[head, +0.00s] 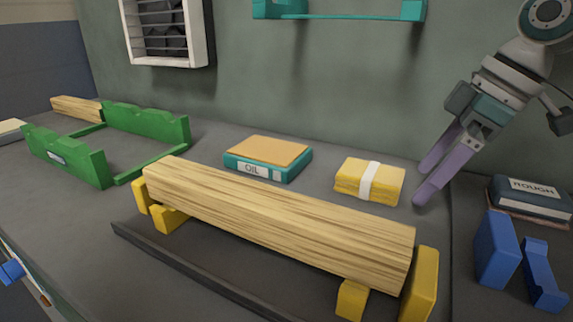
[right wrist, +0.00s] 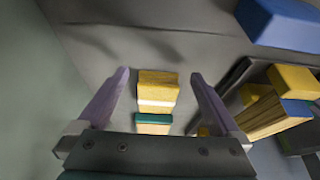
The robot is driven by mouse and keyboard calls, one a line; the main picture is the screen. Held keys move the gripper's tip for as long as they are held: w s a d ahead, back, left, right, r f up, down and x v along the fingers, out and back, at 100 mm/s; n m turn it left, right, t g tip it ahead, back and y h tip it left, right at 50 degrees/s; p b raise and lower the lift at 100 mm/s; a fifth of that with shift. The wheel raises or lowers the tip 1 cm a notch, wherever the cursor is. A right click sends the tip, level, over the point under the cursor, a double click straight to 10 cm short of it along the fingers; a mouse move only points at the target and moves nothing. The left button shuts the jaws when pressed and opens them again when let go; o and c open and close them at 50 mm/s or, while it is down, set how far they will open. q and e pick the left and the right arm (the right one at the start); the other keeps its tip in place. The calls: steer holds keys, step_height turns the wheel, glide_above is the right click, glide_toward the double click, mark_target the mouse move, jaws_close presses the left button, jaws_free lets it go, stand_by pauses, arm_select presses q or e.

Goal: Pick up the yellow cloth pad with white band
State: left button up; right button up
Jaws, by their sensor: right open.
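The yellow cloth pad with a white band (head: 350,184) lies on the grey bench behind the wooden beam. My right gripper (head: 421,186) is open and empty, just to the right of the pad, with its purple fingers pointing down toward it. In the right wrist view the pad (right wrist: 158,83) shows between and beyond the two fingers of the gripper (right wrist: 158,82), with no visible contact. My left gripper is not in view.
The wooden beam (head: 270,212) rests on yellow supports in front of the pad. A teal OIL pad with an orange top (head: 268,152) lies to its left. A dark ROUGH pad (head: 530,196) and blue blocks (head: 496,250) are at right. A green frame (head: 145,122) stands far left.

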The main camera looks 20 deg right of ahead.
mark_target(373, 172)
steer(key=shift+w+a, duration=0.85)
steer(key=shift+w, duration=0.15)
steer(key=w+a, duration=0.2)
steer(key=w, duration=0.1)
steer(key=shift+w+a+f, duration=0.15)
steer(key=shift+a+f, duration=0.25)
steer(key=shift+f, duration=0.15)
steer(key=c, duration=1.2)
steer(key=shift+r, duration=0.65)
steer(key=s+a, duration=0.2)
steer(key=a, duration=0.1)
steer(key=s+a+p, duration=0.1)
steer(key=s+a, duration=0.2)
steer(key=shift+s+a, duration=0.1)
steer(key=shift+s, duration=0.1)
step_height(373, 172, up, 14)
steer(key=p, duration=0.2)
steer(key=shift+w+f+p, duration=0.1)
steer(key=shift+f+p, duration=0.05)
steer(key=shift+p, duration=0.25)
